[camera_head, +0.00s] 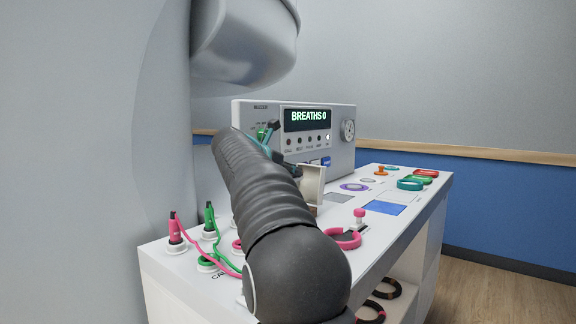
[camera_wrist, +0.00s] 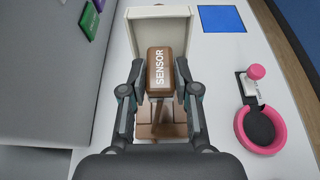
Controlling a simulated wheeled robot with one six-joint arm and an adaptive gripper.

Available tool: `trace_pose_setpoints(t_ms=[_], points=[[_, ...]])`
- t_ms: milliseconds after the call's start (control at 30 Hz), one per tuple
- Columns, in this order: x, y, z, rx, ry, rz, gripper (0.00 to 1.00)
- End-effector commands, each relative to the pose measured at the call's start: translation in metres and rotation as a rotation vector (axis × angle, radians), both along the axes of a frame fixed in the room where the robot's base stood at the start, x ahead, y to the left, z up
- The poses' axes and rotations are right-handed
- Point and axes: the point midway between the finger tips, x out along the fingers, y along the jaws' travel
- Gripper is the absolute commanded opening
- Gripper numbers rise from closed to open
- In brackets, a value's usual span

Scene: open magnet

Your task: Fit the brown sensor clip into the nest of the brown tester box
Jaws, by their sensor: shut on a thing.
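The brown sensor clip (camera_wrist: 159,72), lettered SENSOR, is between the two fingers of my gripper (camera_wrist: 160,84) in the wrist view. My gripper is shut on it. Below the clip lies a brown stepped base (camera_wrist: 146,128), apparently the tester box's nest. Whether the clip touches the base cannot be told. In the head view the cream housing (camera_head: 313,184) shows beside my arm, which hides most of the clip and my gripper (camera_head: 268,140).
A grey console (camera_head: 342,150) reading BREATHS 0 stands behind. A pink ring (camera_wrist: 273,145) and pink-knobbed piece (camera_wrist: 256,72) lie right of the housing. A blue pad (camera_wrist: 222,18) is beyond it. Pink and green leads (camera_head: 215,235) are at the front left, near the large grey machine (camera_head: 165,100).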

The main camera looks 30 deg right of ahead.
Motion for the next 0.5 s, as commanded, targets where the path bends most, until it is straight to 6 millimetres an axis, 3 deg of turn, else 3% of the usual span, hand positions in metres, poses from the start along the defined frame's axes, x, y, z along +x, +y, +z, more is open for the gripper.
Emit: trace_pose_setpoints(t_ms=[33,500], points=[[0.0,0.0,-0.01,-0.001,-0.002,0.001,0.0],[0.001,0.001,-0.048,0.0,-0.002,0.001,0.0]])
